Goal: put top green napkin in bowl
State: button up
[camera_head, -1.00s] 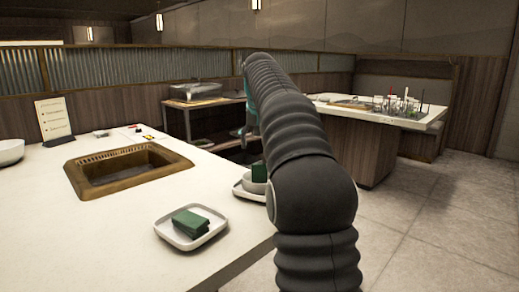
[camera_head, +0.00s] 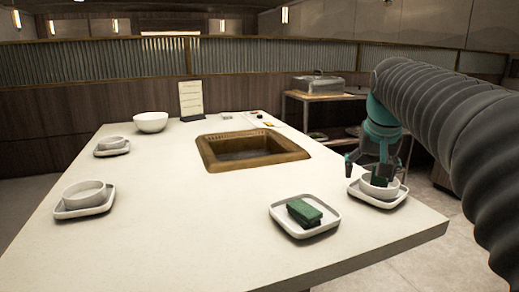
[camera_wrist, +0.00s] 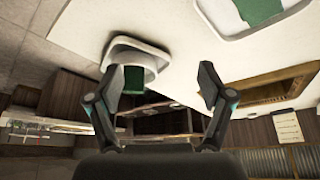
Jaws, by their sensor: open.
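Green napkins (camera_head: 304,212) lie stacked on a square white plate (camera_head: 282,221) near the front edge of the counter. A white bowl (camera_head: 367,187) stands on another white plate (camera_head: 398,200) at the counter's right corner, with a green napkin (camera_head: 379,181) in it. My gripper (camera_head: 368,168) is open and empty by this bowl, partly covering it. In the wrist view, my gripper (camera_wrist: 160,88) has its fingers spread. The bowl (camera_wrist: 144,57) and its napkin (camera_wrist: 133,79) show by the left finger; the plated napkins (camera_wrist: 258,8) are cut off at top right.
A brown-rimmed sunken basin (camera_head: 207,151) is set in the counter (camera_head: 200,215). Two bowls on plates, a nearer one (camera_head: 84,195) and a farther one (camera_head: 111,143), stand at left. A larger bowl (camera_head: 150,122) and an upright card (camera_head: 191,99) stand behind. The counter's middle is clear.

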jog(key=s+a+f+n, duration=0.1)
jog(key=s+a+f, duration=0.2)
jog(key=s+f, duration=0.3)
jog(key=s+a+f+n, duration=0.1)
jog(key=s+a+f, duration=0.1)
jog(key=s+f, duration=0.4)
jog(key=s+a+f+n+y, duration=0.1)
jog(key=s+a+f, duration=0.2)
jog(key=s+f, duration=0.3)
jog(key=s, duration=0.5)
jog(key=shift+s+a+t, duration=0.15)
jog(key=shift+a+t, duration=0.2)
jog(key=shift+t, duration=0.05)
